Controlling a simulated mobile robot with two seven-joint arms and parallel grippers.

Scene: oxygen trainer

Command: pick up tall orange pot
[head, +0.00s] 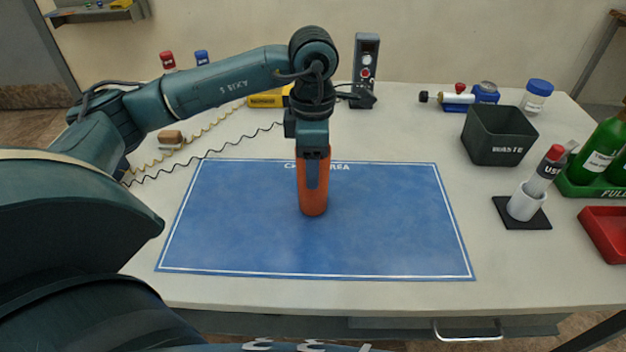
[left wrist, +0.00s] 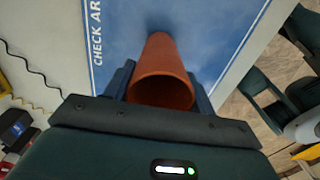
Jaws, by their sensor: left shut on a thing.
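The tall orange pot (head: 313,199) stands upright at the blue check-area mat (head: 240,225), near the mat's upper middle. My left gripper (head: 314,172) comes down from above and is shut on the pot's upper part. In the left wrist view the pot (left wrist: 160,72) shows its open rim between the two fingers of the gripper (left wrist: 162,92). Whether its base touches the mat is hard to tell. My right gripper is not in view.
A black waste bin (head: 498,140), a white holder (head: 526,204) with a red-capped tube, green bottles (head: 604,148) and a red tray (head: 605,232) stand at the right. A grey device (head: 365,68) stands behind the arm. The mat around the pot is clear.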

